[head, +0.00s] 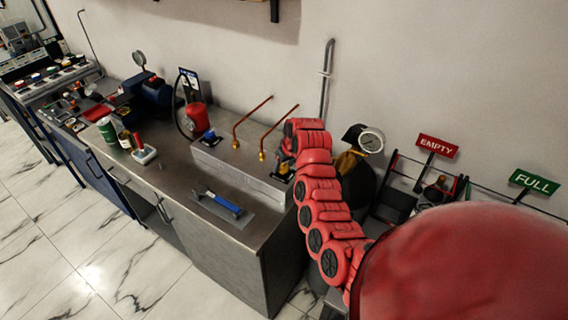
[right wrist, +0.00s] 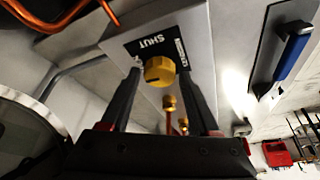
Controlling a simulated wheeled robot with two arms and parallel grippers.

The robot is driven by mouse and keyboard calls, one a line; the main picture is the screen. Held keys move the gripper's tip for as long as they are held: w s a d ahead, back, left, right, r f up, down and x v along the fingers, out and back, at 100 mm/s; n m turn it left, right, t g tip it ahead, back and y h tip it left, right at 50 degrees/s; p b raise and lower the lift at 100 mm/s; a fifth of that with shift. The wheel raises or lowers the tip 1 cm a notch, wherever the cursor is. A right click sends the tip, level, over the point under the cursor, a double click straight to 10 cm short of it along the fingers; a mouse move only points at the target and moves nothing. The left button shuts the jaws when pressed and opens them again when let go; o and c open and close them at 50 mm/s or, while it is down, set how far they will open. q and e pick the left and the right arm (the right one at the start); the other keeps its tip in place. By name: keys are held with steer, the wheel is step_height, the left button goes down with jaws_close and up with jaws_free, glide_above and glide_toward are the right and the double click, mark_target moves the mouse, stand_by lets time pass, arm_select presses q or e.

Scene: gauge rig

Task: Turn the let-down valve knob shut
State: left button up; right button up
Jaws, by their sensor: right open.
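The let-down valve knob (right wrist: 160,71) is a round brass-yellow knob with a raised bar, on a black plate (right wrist: 137,45) marked SHUT. A second, smaller label on the plate is too blurred to read. My right gripper (right wrist: 160,76) is open, with its dark fingers on either side of the knob. I cannot tell whether they touch it. My left gripper is not in view.
Two copper pipes (head: 252,109) with brass fittings rise from the block. A blue-handled tool (head: 222,202) lies in front on the bench (head: 180,190). A round gauge (head: 371,142) stands right of my arm, near EMPTY (head: 436,146) and FULL (head: 534,182) signs.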

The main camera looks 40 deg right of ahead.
steer(key=shift+w+f, duration=0.1)
steer(key=shift+f, duration=0.05)
steer(key=shift+c, duration=0.4)
jaws_close()
